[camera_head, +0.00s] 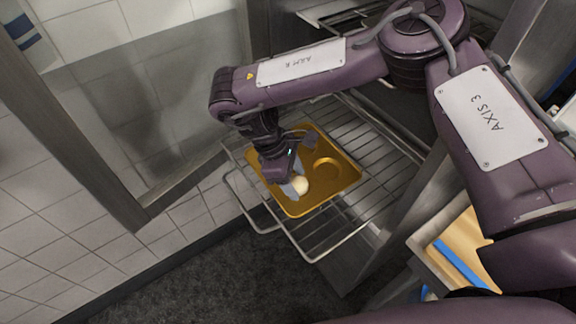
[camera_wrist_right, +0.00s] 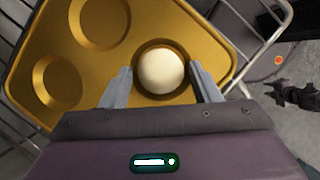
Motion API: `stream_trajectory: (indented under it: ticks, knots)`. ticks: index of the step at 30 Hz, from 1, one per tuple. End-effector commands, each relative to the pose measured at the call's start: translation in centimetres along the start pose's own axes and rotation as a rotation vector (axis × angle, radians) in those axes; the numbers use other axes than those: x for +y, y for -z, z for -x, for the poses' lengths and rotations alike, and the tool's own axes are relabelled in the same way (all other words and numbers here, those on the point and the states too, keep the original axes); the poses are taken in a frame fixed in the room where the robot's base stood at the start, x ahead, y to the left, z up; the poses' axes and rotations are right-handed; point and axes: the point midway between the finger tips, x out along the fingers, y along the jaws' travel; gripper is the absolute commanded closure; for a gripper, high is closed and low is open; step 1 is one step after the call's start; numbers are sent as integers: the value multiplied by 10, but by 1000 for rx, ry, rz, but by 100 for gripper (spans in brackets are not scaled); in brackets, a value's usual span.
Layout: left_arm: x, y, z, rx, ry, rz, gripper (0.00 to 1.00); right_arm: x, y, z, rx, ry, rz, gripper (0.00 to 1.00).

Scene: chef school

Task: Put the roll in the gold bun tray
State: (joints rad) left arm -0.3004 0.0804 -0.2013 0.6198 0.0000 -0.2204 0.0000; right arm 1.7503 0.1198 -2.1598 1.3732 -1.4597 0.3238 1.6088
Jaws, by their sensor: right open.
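The gold bun tray (camera_head: 336,181) lies on a wire rack, with round hollows in it. It also shows in the right wrist view (camera_wrist_right: 118,62). The pale, round roll (camera_head: 300,185) sits in one of the hollows. In the right wrist view the roll (camera_wrist_right: 161,71) lies inside the hollow's rim, between my fingers. My right gripper (camera_wrist_right: 160,85) is open, with one finger on each side of the roll and gaps showing. In the head view my right gripper (camera_head: 291,189) is low over the tray and hides part of it. My left gripper is not in view.
The wire rack (camera_head: 318,240) slides out of a metal cabinet, with its bars around the tray. A metal post (camera_head: 100,180) and tiled wall stand to the left. At lower right is a tan board (camera_head: 462,240) with a blue strip. Dark floor lies below.

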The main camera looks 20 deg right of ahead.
Motion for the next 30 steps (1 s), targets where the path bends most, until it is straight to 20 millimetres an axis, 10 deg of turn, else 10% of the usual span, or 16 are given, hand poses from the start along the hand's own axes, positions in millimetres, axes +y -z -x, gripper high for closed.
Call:
stream_trajectory:
  ticks: [16, 30]
  knots:
    - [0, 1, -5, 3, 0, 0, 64, 1, 1, 104, 2, -7, -1, 37]
    - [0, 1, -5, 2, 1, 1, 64, 0, 0, 120, 2, -2, 0, 37]
